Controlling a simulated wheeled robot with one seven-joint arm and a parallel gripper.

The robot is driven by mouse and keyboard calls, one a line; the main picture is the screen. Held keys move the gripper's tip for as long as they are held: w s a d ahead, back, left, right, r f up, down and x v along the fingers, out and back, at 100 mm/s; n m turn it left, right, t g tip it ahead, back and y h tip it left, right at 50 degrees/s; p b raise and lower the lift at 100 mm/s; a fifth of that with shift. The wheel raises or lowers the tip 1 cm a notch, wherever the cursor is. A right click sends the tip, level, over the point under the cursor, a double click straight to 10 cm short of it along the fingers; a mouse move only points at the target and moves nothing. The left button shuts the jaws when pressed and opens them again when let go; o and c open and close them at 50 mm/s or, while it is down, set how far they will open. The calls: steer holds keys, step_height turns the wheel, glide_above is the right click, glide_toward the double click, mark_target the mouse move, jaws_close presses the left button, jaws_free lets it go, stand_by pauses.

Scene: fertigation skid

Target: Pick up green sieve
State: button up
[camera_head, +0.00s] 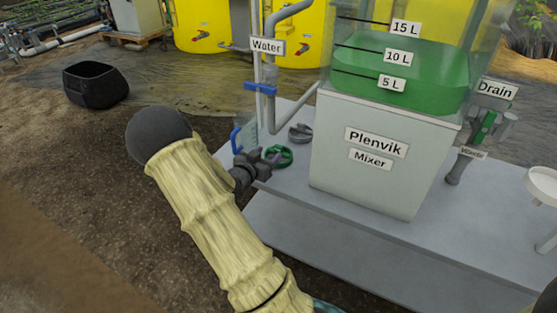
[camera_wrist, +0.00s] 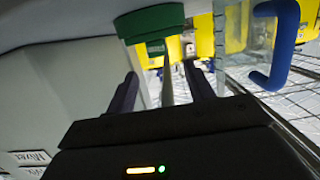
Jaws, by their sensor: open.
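The green sieve (camera_head: 286,152) is a small green ring on the grey bench, left of the mixer tank. My gripper (camera_head: 268,161) is beside it, low over the bench, and partly overlaps it in the head view. In the wrist view a green round piece (camera_wrist: 150,22), which looks like the sieve, shows at the top, beyond the fingertips. My gripper (camera_wrist: 160,70) is open there, with its two dark fingers apart. A thin grey bar shows between them; I cannot tell if it is behind. Contact with the sieve cannot be made out.
A clear jug with a blue handle (camera_head: 236,139) stands close left of the sieve; the handle (camera_wrist: 283,40) is near in the wrist view. A dark grey round part (camera_head: 300,132) lies behind it. The mixer tank (camera_head: 365,170) stands to the right. Water pipes (camera_head: 270,100) rise behind.

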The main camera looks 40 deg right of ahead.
mark_target(278, 148)
steer(key=shift+w+d, duration=0.1)
steer(key=shift+d, duration=0.05)
steer(key=b+x, duration=0.1)
steer(key=x, duration=0.1)
steer(key=f+b+x, duration=0.1)
steer(key=x, duration=0.1)
steer(key=shift+d, duration=0.6)
steer(key=c, duration=1.1)
steer(key=shift+r, duration=0.1)
